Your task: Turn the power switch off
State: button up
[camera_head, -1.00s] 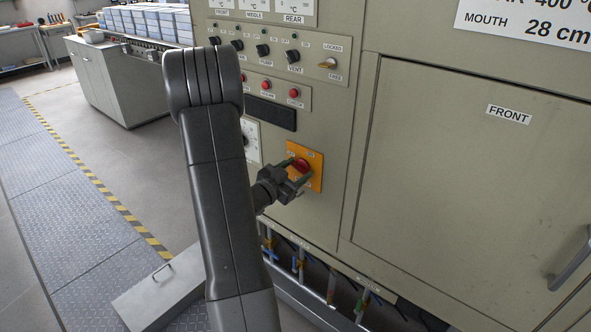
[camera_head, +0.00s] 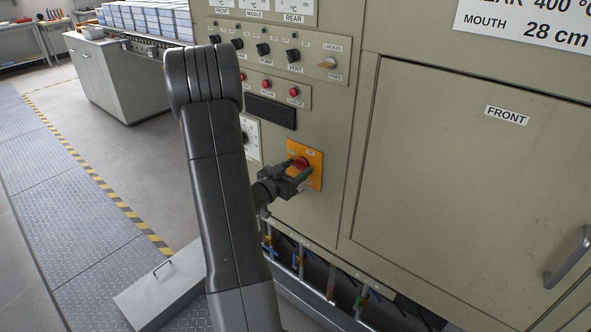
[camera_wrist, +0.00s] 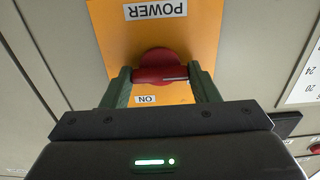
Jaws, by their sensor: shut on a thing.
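The power switch is a red rotary handle (camera_head: 300,162) on an orange plate (camera_head: 318,170), low on the furnace's beige control panel. In the wrist view the red handle (camera_wrist: 155,74) lies crosswise, with a pale mark toward its right end. The upside-down words POWER and ON show on the orange plate (camera_wrist: 115,35). My gripper (camera_wrist: 163,76) is shut on the handle, with one greenish finger at each end of it. In the head view my gripper (camera_head: 299,171) covers the lower part of the switch, and any OFF label cannot be read.
Above the switch are a dark display (camera_head: 270,112), red buttons (camera_head: 267,85) and black knobs (camera_head: 263,50). A white dial (camera_head: 248,138) sits close to its left. The furnace's front door (camera_head: 470,190) is at right. Pipes with valves (camera_head: 300,260) run below.

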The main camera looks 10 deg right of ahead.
jog(key=o, duration=1)
jog(key=shift+a, duration=0.1)
jog(key=b+v, duration=0.1)
jog(key=v, duration=1.2)
jog(key=shift+s+a, duration=0.2)
jog(key=shift+s, duration=0.1)
jog(key=p+x, duration=0.1)
jog(key=x, duration=1.3)
jog(key=shift+a, duration=0.1)
